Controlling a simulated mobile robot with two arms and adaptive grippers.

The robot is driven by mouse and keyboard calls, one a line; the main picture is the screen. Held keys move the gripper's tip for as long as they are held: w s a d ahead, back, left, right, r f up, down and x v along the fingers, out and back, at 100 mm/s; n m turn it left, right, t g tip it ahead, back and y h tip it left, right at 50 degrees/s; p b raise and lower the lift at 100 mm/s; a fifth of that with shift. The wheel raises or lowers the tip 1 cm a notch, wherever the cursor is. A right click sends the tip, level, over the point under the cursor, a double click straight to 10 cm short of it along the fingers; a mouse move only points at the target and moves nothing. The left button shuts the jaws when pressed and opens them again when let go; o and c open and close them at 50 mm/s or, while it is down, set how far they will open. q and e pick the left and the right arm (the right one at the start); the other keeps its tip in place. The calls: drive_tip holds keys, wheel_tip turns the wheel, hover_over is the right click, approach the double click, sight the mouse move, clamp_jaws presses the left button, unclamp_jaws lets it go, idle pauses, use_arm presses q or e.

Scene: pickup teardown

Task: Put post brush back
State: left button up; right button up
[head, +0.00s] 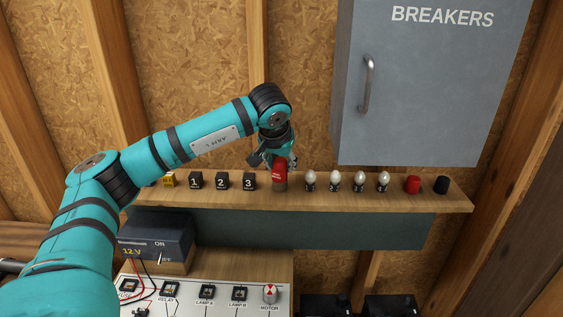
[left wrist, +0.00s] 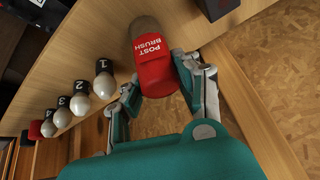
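The post brush (head: 280,172) has a red body and a brownish lower end. It stands roughly upright at the wooden shelf (head: 340,202), between the block marked 3 and the first bulb. My left gripper (head: 279,161) reaches it from above and behind, with its fingers on both sides of the red body. In the left wrist view, the brush (left wrist: 153,62) shows its white label between the fingertips (left wrist: 157,78), which look closed against its sides. Whether its lower end touches the shelf is hard to tell. My right gripper is not in view.
Black blocks 1, 2 and 3 (head: 222,181) stand left of the brush. Several white bulbs (head: 335,181), a red cap (head: 413,185) and a black cap (head: 441,185) stand to its right. The grey breaker cabinet (head: 430,85) hangs above. A lamp panel (head: 215,305) lies below.

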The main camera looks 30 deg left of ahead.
use_arm(q)
drive_tip(key=o, duration=0.4)
drive_tip(key=shift+r, duration=0.25)
drive_tip(key=b+v, duration=0.2)
drive_tip(key=v, duration=1)
drive_tip(key=shift+b, duration=0.4)
drive_tip(key=shift+f, duration=0.15)
